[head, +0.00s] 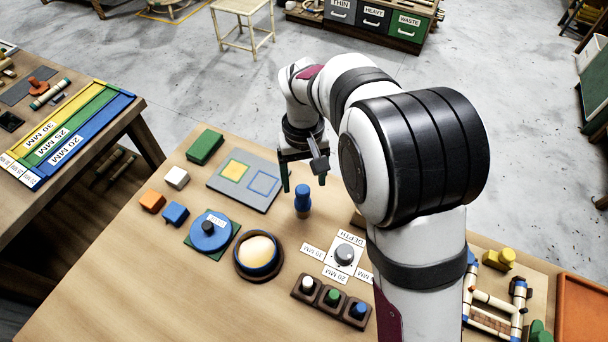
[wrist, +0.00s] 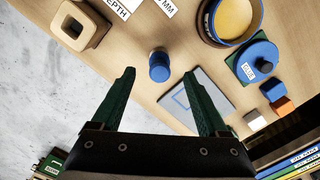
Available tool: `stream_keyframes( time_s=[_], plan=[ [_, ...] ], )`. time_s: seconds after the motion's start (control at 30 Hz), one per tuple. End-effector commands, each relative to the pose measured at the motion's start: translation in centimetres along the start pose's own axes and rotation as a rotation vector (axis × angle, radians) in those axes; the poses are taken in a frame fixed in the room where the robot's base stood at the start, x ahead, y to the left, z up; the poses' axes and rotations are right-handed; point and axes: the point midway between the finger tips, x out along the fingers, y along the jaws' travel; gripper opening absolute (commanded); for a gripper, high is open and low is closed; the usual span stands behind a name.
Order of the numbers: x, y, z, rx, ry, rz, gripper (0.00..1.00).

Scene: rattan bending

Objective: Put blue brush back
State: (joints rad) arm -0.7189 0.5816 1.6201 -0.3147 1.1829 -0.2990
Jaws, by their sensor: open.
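The blue brush (head: 303,198) looks like a blue cylinder with a tan lower part. It stands upright on the table, apart from other things. It also shows in the wrist view (wrist: 159,66), between and beyond my fingertips. My gripper (head: 304,181) is open and empty, pointing down just above and behind the brush. Its two green fingers also show in the wrist view (wrist: 160,76), apart from the brush. A wooden block with a square opening (wrist: 94,36) stands at the upper left of the wrist view; my arm mostly hides it in the head view.
A round bowl (head: 239,266), a blue disc (head: 194,239), a grey depth knob (head: 344,254) and a wooden rack with white, green and blue knobs (head: 345,314) stand nearer the front.

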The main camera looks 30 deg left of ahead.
Motion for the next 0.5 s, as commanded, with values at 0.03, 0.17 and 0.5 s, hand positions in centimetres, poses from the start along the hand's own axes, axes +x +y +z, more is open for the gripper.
stream_keyframes(
  time_s=[0.03,0.17,0.5],
  plan=[
    [-0.5,0.0,-0.1,0.000,0.002,0.000,0.77],
    [-1.0,0.0,0.0,0.001,0.001,0.000,0.77],
    [-8.9,9.3,17.5,0.655,0.035,-0.109,0.77]
  ],
)
